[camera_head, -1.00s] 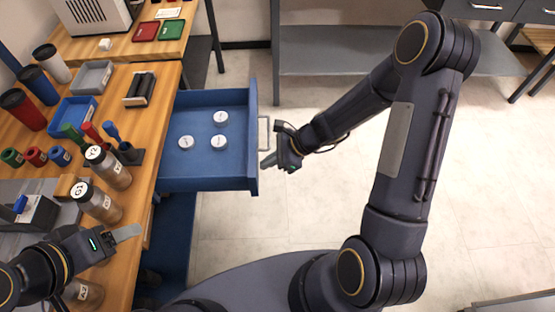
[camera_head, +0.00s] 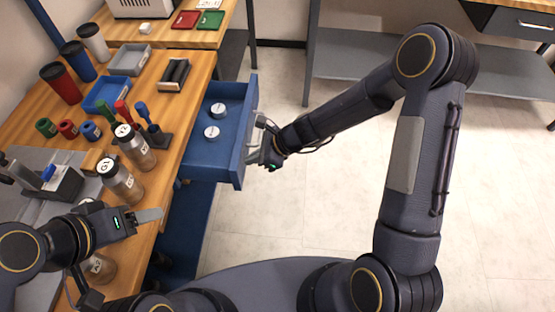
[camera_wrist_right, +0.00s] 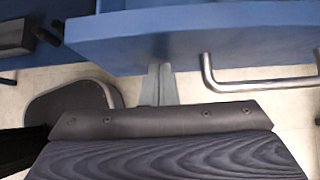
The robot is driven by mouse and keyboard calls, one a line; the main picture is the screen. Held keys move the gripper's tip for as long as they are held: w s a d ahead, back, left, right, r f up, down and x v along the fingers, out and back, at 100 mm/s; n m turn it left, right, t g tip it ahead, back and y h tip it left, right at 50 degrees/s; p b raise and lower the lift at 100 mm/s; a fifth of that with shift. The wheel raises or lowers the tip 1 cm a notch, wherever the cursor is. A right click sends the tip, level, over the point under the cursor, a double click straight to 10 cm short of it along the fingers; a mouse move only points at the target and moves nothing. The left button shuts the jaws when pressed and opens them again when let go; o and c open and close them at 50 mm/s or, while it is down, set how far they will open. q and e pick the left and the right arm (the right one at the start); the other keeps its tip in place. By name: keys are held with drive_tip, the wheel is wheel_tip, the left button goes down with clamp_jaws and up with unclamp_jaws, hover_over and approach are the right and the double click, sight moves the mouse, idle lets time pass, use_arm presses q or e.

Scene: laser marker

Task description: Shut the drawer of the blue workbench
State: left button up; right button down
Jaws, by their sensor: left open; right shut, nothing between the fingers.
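The blue drawer (camera_head: 243,140) of the workbench (camera_head: 180,225) is partly open, sticking out to the right from under the wooden top. Two white round pucks show inside it. My right gripper (camera_head: 255,157) is shut and empty at the drawer's front, near its handle. In the right wrist view the closed fingertips (camera_wrist_right: 159,72) meet the lower edge of the blue drawer front (camera_wrist_right: 180,35), beside the metal handle (camera_wrist_right: 255,85) and not around it. My left gripper (camera_head: 150,215) is open over the bench's near part, away from the drawer; nothing shows in it.
A grey shelf (camera_head: 400,65) stands at the back. The floor (camera_head: 330,200) to the right is clear.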

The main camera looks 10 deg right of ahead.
drive_tip(key=w+a+p, duration=0.1)
drive_tip(key=a, duration=0.4)
drive_tip(key=w+a+p, duration=0.1)
drive_tip(key=w+a, duration=0.1)
drive_tip(key=a, duration=0.3)
drive_tip(key=w+a+p, duration=0.1)
drive_tip(key=a, duration=0.4)
drive_tip(key=shift+w+a+p, duration=0.25)
drive_tip(key=shift+a+p, duration=0.05)
drive_tip(key=shift+p, duration=0.1)
use_arm(q)
wheel_tip(320, 180, up, 4)
drive_tip(key=shift+d+f, duration=0.1)
drive_tip(key=shift+d, duration=0.05)
use_arm(e)
drive_tip(key=shift+a+r, duration=0.1)
drive_tip(key=shift+a, duration=0.15)
use_arm(q)
drive_tip(key=shift+s, duration=0.1)
use_arm(e)
drive_tip(key=shift+r, duration=0.1)
